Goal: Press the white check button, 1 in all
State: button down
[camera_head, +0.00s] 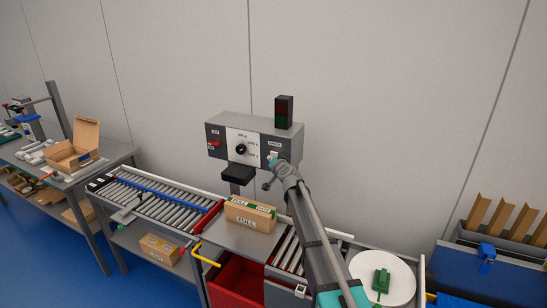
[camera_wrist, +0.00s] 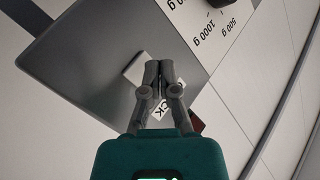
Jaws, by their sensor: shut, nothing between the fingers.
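The grey control box (camera_head: 226,122) stands upright at the wall. Its right front panel carries a small white button (camera_head: 273,155) beneath a white label. My gripper (camera_head: 268,177) is in front of this panel, close to the button. In the wrist view my gripper (camera_wrist: 157,70) is shut, with its fingertips together and empty. A white square patch (camera_wrist: 135,72), apparently the button, shows just beside the fingertips and is partly hidden by them. The label (camera_wrist: 162,109) is mostly covered, with only "CK" readable. I cannot tell whether the fingertips touch the button.
A weight dial (camera_head: 240,149) and a red switch (camera_head: 213,144) sit left of the button. A dark signal lamp (camera_head: 284,112) tops the box. A "FULL" carton (camera_head: 250,214) lies below by the roller conveyor (camera_head: 153,197). A white round plate (camera_head: 397,290) holds a green part (camera_head: 381,280).

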jog(key=shift+w, duration=0.1)
jog(key=shift+w+d, duration=0.1)
jog(key=shift+w, duration=0.15)
jog(key=shift+w+d, duration=0.2)
jog(key=shift+w, duration=0.3)
dwell(1.1)
jog(key=shift+s, duration=0.1)
jog(key=shift+s+a, duration=0.3)
jog(key=shift+s, duration=0.45)
jog(key=shift+s, duration=0.1)
dwell(0.3)
jog(key=shift+s+a, duration=0.3)
jog(key=shift+s, duration=0.45)
jog(key=shift+s+a, duration=0.25)
jog(key=shift+s, duration=0.5)
jog(key=shift+s+a, duration=0.3)
jog(key=shift+s, duration=0.45)
